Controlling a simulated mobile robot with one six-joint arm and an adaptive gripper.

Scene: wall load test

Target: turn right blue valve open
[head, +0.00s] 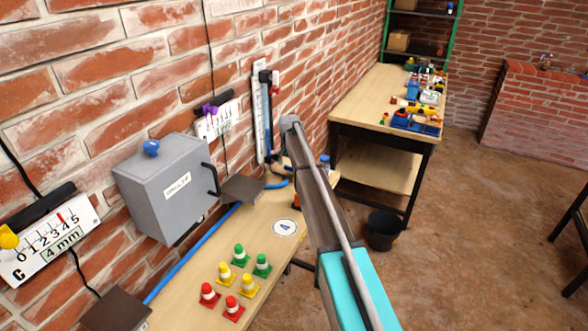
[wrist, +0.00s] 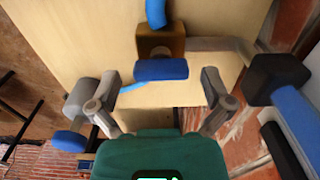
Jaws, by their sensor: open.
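In the wrist view a blue valve handle (wrist: 160,70) lies crosswise on a brown block (wrist: 160,42), with blue hose (wrist: 156,12) beyond it. My gripper (wrist: 160,78) is open, with one finger on each side of this handle. Gaps show between handle and fingers, and nothing is held. A second blue handle (wrist: 69,141) sits by a grey rounded part at the lower left. In the head view my arm hides the gripper and most of the valve area. A small blue part (head: 325,160) shows just right of the arm; I cannot tell which part it is.
A wooden bench (head: 205,265) carries several small cones. A grey box (head: 167,187) hangs on the brick wall. A dark block with a blue bar (wrist: 300,112) is close right of my gripper. A black bucket (head: 383,230) stands on the floor below a cluttered table (head: 375,100).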

